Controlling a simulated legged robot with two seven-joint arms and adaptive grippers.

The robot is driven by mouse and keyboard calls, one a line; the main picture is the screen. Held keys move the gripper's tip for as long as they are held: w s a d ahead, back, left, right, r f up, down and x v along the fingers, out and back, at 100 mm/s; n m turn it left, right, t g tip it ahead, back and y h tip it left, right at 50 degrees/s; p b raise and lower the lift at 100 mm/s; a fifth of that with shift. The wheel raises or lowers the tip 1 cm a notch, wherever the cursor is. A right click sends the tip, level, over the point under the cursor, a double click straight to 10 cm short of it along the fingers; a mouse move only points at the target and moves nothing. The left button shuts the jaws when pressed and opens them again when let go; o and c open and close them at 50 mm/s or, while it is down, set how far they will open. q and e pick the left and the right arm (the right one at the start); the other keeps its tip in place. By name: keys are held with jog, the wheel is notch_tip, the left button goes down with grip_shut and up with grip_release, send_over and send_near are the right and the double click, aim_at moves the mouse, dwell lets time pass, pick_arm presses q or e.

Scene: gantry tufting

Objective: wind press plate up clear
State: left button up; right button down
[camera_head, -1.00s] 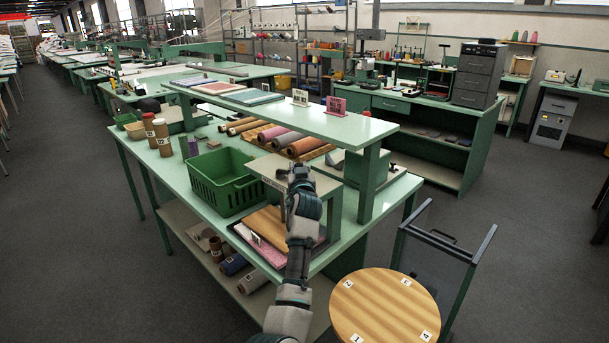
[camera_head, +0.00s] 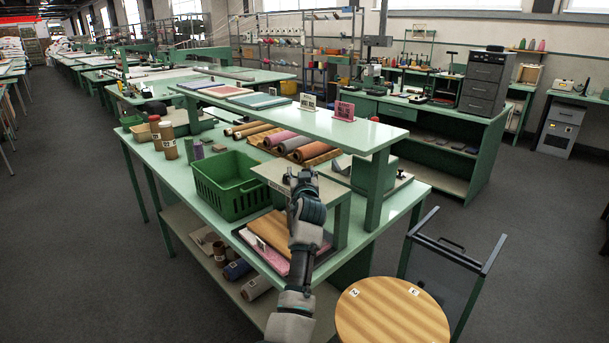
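A small press-like stand (camera_head: 334,186) with a pale flat top is at the near right end of the green worktable. Under it a tan wooden board (camera_head: 268,228) lies over a pink slab (camera_head: 272,259) in a dark-edged tray. I cannot tell whether the board touches the slab. No winding handle can be made out.
A green crate (camera_head: 226,186) stands left of the stand. A raised shelf (camera_head: 330,127) with sign cards runs behind it, with rolled textiles (camera_head: 290,144) below. A round wooden stool top (camera_head: 392,315) and a dark trolley (camera_head: 440,268) are at the near right. Floor at left is clear.

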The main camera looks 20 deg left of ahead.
pick_arm(q)
jog(key=shift+d, duration=0.5)
jog(key=shift+s+d, duration=0.3)
jog(key=shift+d, duration=0.05)
jog(key=v, duration=1.1)
jog(key=shift+a, duration=0.25)
